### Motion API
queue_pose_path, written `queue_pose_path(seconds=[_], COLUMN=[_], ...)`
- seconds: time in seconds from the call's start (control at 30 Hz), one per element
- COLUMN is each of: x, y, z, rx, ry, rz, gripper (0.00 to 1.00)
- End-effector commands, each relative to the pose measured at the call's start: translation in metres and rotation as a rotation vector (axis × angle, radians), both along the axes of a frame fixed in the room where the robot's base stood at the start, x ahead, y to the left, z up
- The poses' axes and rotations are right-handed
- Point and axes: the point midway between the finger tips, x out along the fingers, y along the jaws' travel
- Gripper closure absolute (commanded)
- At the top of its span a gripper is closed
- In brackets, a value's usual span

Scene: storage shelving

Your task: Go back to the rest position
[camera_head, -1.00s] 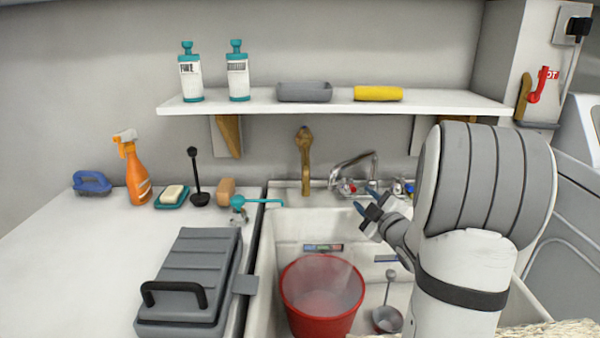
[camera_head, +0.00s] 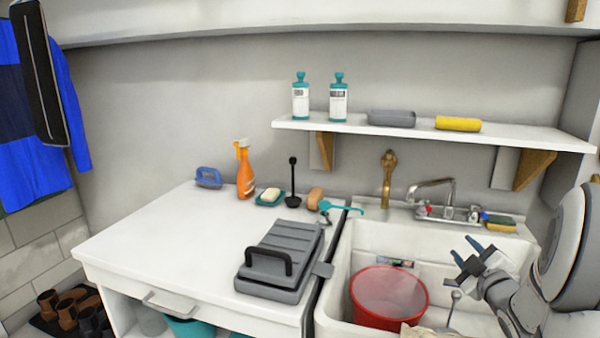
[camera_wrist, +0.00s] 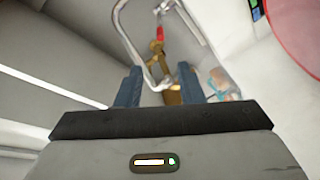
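My gripper (camera_head: 468,253) is above the right part of the sink, at the right of the head view. Its two blue fingers stand apart with nothing between them. In the wrist view my gripper (camera_wrist: 160,88) also shows its fingers spread, with the faucet (camera_wrist: 140,35) beyond them. The faucet (camera_head: 440,187) stands at the back of the white sink (camera_head: 362,238). My arm comes in from the right edge of the head view.
A red bucket (camera_head: 390,298) sits in the sink below my gripper. The counter at left holds a grey case (camera_head: 282,262), an orange spray bottle (camera_head: 245,172) and a black plunger-like tool (camera_head: 293,185). A wall shelf (camera_head: 430,131) holds two bottles, a grey tray and a yellow roll.

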Motion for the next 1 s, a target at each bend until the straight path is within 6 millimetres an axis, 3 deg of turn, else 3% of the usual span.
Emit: queue_pose_path(seconds=[0.4, 0.67, 0.87, 1.0], x=[0.002, -0.011, -0.052, -0.099], y=[0.021, 0.045, 0.087, 0.126], z=[0.037, 0.074, 0.12, 0.146], rx=[0.073, 0.184, 0.359, 0.504], ry=[0.136, 0.295, 0.511, 0.697], rz=[-0.09, -0.207, -0.351, -0.451], gripper=[0.66, 0.66, 0.66, 0.66])
